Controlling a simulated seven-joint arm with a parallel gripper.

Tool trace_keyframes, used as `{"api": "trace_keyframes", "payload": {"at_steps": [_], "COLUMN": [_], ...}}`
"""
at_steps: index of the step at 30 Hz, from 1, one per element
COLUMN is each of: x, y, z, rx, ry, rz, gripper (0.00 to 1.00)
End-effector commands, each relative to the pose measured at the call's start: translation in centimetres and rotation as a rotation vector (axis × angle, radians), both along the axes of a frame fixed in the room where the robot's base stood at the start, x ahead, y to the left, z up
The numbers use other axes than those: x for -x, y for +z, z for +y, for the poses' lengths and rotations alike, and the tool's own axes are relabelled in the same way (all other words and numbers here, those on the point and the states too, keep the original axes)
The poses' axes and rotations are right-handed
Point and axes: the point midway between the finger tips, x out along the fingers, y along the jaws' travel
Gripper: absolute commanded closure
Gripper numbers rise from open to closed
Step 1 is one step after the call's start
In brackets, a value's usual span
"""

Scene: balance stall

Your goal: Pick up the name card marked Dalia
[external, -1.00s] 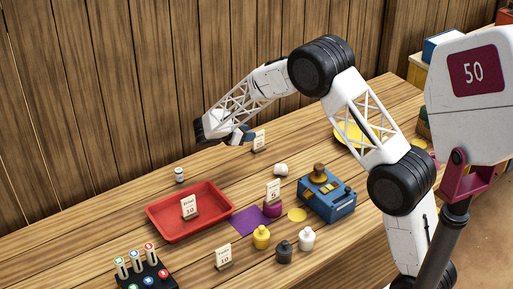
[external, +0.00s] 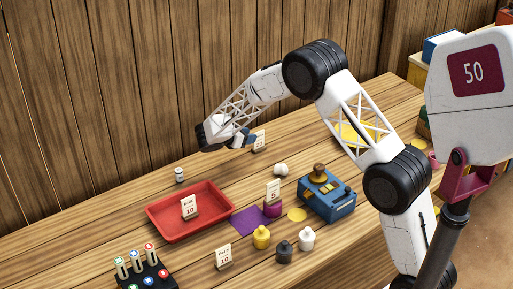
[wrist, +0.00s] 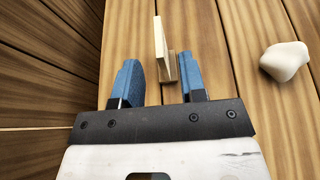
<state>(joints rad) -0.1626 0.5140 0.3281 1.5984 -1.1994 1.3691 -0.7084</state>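A pale card on a small wooden stand (external: 260,140) is upright on the table near the back wall, beside my gripper (external: 246,137). Its name is too small to read. In the wrist view the card (wrist: 159,38) shows edge-on, its stand (wrist: 170,66) between the two blue fingers and nearer the right one. My gripper (wrist: 160,66) is open there, with a gap left of the card. Other cards stand on the red tray (external: 160,223), by the purple jar (external: 272,209) and at the front (external: 224,256); their names are not clearly legible, so I cannot tell which reads Dalia.
A whitish rounded lump (wrist: 285,61) lies right of the card; it also shows in the external view (external: 281,169). The plank wall (wrist: 45,75) rises close on the left. A blue box device (external: 328,198) and several small jars stand nearer the front.

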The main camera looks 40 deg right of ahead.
Motion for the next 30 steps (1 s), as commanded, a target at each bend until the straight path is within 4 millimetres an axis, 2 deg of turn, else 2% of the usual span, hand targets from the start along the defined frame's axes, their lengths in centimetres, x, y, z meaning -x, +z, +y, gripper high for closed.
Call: {"api": "trace_keyframes", "payload": {"at_steps": [13,24,30], "x": [0.0,0.1,0.1], "y": [-0.2,-1.5,-1.9], "z": [-0.5,-4.1,-5.0], "rx": [0.000,0.000,0.000], "ry": [-0.001,-0.003,-0.001], "rz": [0.000,0.001,0.000], "gripper": [0.62,0.62,0.62]}}
